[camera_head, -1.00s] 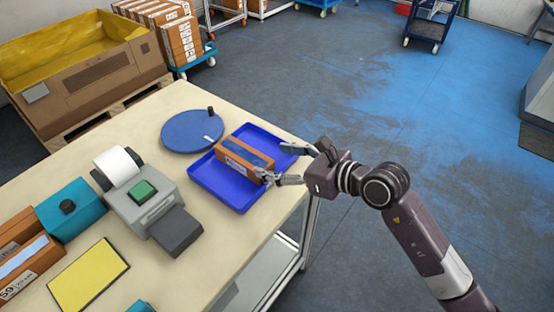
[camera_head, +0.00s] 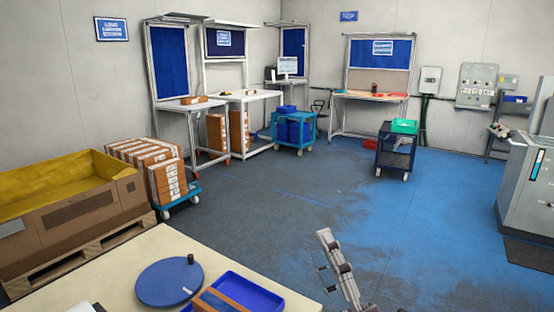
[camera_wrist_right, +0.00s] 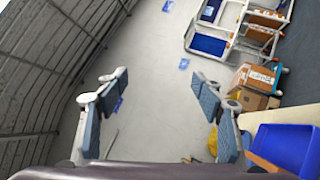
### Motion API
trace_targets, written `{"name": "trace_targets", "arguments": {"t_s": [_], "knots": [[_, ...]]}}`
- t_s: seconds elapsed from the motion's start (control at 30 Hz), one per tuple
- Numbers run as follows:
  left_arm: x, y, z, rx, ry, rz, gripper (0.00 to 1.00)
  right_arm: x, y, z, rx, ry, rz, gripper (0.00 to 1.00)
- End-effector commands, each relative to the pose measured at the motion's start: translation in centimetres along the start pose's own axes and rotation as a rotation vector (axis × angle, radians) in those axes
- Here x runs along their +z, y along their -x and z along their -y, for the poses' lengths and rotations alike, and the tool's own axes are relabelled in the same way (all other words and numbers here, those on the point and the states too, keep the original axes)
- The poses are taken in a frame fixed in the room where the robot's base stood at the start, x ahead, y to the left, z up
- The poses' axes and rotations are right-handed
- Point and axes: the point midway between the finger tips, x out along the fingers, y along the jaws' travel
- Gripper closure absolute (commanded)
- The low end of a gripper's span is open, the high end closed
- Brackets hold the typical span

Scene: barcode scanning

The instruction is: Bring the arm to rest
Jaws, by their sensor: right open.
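My right gripper (camera_head: 332,262) is at the bottom centre of the head view, raised and pointing up, right of the table corner. In the right wrist view its two fingers (camera_wrist_right: 158,82) are spread wide with nothing between them. The brown box (camera_head: 218,301) sits in the blue tray (camera_head: 262,299) on the table, apart from the gripper; the picture edge cuts both off. The tray also shows at the lower right of the wrist view (camera_wrist_right: 290,143). My left gripper is not in view.
The cream table (camera_head: 110,270) fills the lower left, with a round blue disc (camera_head: 168,284) on it. A large carton with yellow lining (camera_head: 70,210) and a trolley of boxes (camera_head: 165,183) stand behind it. The floor right of the table is clear.

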Motion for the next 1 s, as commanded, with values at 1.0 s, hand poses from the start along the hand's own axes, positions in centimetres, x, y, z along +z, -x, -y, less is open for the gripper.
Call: {"name": "trace_targets", "arguments": {"t_s": [1.0], "knots": [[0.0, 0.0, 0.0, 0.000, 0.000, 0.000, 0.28, -1.5, 41.4, 19.9, -1.255, -1.287, 1.415, 0.38]]}}
